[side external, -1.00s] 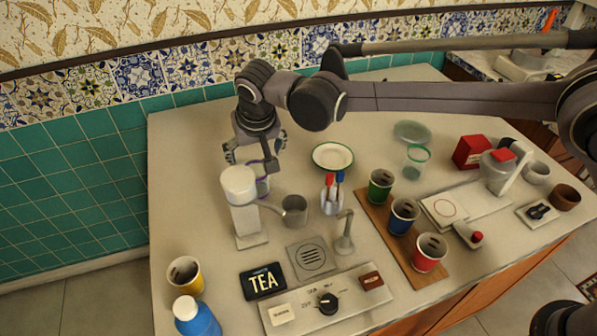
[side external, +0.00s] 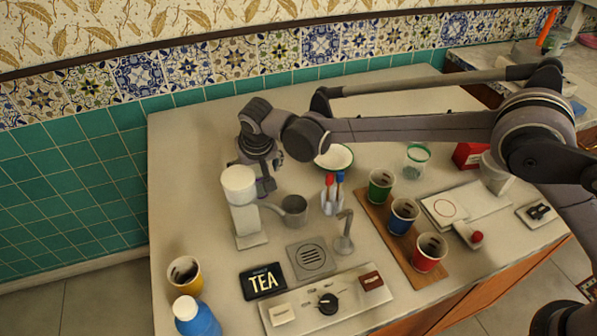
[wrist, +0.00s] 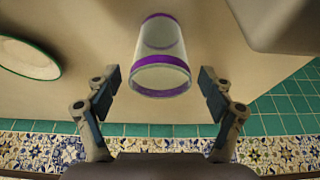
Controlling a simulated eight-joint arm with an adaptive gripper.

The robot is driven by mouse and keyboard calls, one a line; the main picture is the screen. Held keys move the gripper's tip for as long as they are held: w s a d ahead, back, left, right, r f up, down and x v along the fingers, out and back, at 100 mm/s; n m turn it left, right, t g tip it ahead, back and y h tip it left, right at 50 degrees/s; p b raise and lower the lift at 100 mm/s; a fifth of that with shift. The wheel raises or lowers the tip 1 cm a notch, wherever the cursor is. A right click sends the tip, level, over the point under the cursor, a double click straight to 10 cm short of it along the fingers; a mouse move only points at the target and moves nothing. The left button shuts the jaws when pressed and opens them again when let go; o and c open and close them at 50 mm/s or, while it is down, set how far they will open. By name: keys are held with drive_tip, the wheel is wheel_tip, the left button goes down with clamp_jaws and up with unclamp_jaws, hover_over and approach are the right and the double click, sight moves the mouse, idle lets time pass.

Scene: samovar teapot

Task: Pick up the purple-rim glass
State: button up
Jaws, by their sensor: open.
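The purple-rim glass (wrist: 160,58) is clear, with a purple band at each end. In the wrist view it stands at the centre, just ahead of and between my spread fingers. My gripper (wrist: 158,82) is open and empty, with a visible gap on either side of the glass. In the side view my gripper (side external: 258,172) is low over the back left of the counter, behind the white dispenser. There the glass is mostly hidden by the gripper and dispenser.
The white dispenser (side external: 239,195) stands close in front of my gripper. A grey pot (side external: 293,209) is to its right, and a green-rimmed plate (side external: 334,157) lies farther right. A green-rimmed glass (side external: 415,160) stands beyond the plate. The back left counter is clear.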

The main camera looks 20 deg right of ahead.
drive_tip(key=c, duration=1.3)
drive_tip(key=shift+r, duration=0.1)
